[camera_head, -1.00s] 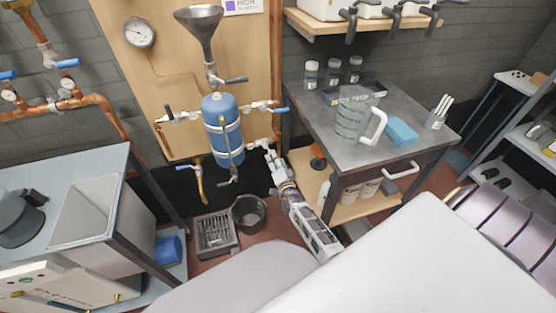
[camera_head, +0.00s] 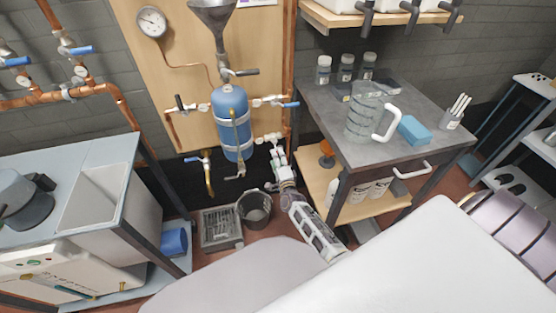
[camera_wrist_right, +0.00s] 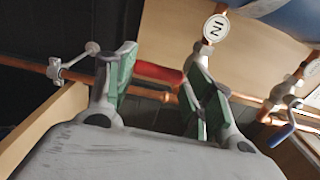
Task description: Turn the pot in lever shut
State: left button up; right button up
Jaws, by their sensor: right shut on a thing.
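The blue pot (camera_head: 231,122) hangs on a wooden board, with pipes and valves on both sides. My right gripper (camera_head: 276,148) reaches up to the lower right pipe branch beside the pot. In the right wrist view, a red lever handle (camera_wrist_right: 158,72) lies across the space between the green-padded fingers of my right gripper (camera_wrist_right: 160,85), which is shut on it. A round white tag reading "IN" (camera_wrist_right: 215,27) hangs just beyond the fingers. In the head view the gripper hides the red handle. My left gripper is not in view.
A blue-handled valve (camera_head: 290,104) sits above my right gripper. The grey side table (camera_head: 345,145) with a glass jug (camera_head: 364,115) stands close to the right. A bucket (camera_head: 255,208) and a crate (camera_head: 220,228) are on the floor below.

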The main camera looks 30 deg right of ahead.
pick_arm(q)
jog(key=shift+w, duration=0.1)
pick_arm(e)
jog(key=shift+w+d+r, duration=0.1)
jog(key=shift+d+r, duration=0.2)
jog(key=shift+d, duration=0.15)
jog(key=o, duration=1.3)
jog(key=shift+f, duration=0.1)
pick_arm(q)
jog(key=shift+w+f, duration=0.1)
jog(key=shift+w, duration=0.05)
pick_arm(e)
jog(key=shift+o, duration=0.4)
jog(key=shift+w, duration=0.1)
jog(key=v, duration=1.2)
jog(key=shift+a+f, duration=0.4)
jog(key=shift+a, duration=0.05)
jog(key=shift+n, duration=0.3)
